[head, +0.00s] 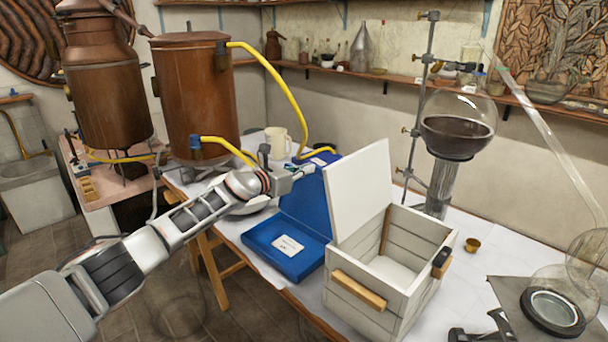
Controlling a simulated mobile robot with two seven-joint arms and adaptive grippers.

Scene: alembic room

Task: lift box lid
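A white wooden box (371,307) with a light wooden handle (358,290) on its front stands on the table. Its white lid (358,196) is raised above the box's left side, and the inside shows empty. A flat blue case (262,241) with a white label lies open to the left of the box, its blue lid (306,205) upright behind it. My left gripper (297,172) is at the top of the blue lid, left of the white lid's upper part. It is small here; I cannot tell whether it touches the blue lid or how its fingers stand. My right gripper is not in view.
Copper vessels (196,95) with yellow hoses stand behind my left arm. A round flask (458,125) of dark liquid and a metal stand (419,110) are behind the box. A small brass cup (472,245) and glassware (556,306) are to the right.

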